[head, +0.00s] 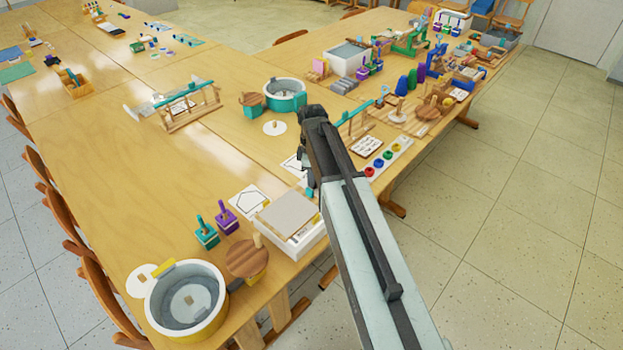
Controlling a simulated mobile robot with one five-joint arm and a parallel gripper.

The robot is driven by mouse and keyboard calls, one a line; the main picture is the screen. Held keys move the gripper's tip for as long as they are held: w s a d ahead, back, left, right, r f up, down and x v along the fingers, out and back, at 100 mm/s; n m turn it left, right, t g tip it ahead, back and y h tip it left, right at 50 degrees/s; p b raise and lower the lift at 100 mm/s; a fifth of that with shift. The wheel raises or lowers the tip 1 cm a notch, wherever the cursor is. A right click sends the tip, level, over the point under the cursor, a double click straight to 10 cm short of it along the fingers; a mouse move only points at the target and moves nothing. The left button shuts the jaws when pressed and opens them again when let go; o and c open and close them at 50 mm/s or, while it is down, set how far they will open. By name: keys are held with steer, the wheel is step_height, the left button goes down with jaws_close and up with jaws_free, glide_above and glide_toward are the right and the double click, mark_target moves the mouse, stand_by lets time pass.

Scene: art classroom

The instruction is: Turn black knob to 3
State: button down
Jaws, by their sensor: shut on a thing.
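My gripper (309,180) points down at the table near its right edge, at the end of my arm. It is shut on what appears to be the black knob, low over the table. The dark fingers and wrist hide the knob, so its outline and pointer direction cannot be made out. A white sheet or plate with dark markings (293,166) shows partly just left of the gripper. The number 3 cannot be read.
A white strip with coloured knobs (404,143) lies right of my arm. A white box with a grey lid (318,233) stands in front of the gripper. A teal-and-white tub (285,92) stands behind. The table's left middle is clear.

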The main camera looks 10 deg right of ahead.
steer(key=m, duration=0.6)
steer(key=shift+w, duration=0.2)
steer(key=m, duration=0.6)
steer(key=shift+d+m, duration=0.25)
steer(key=shift+m, duration=0.15)
steer(key=m, duration=0.6)
steer(key=shift+d, duration=0.25)
steer(key=m, duration=0.5)
steer(key=shift+s+d+m, duration=0.1)
steer(key=shift+d+m, duration=0.05)
steer(key=shift+m, duration=0.25)
steer(key=c, duration=1.5)
jaws_free()
steer(key=shift+r, duration=0.1)
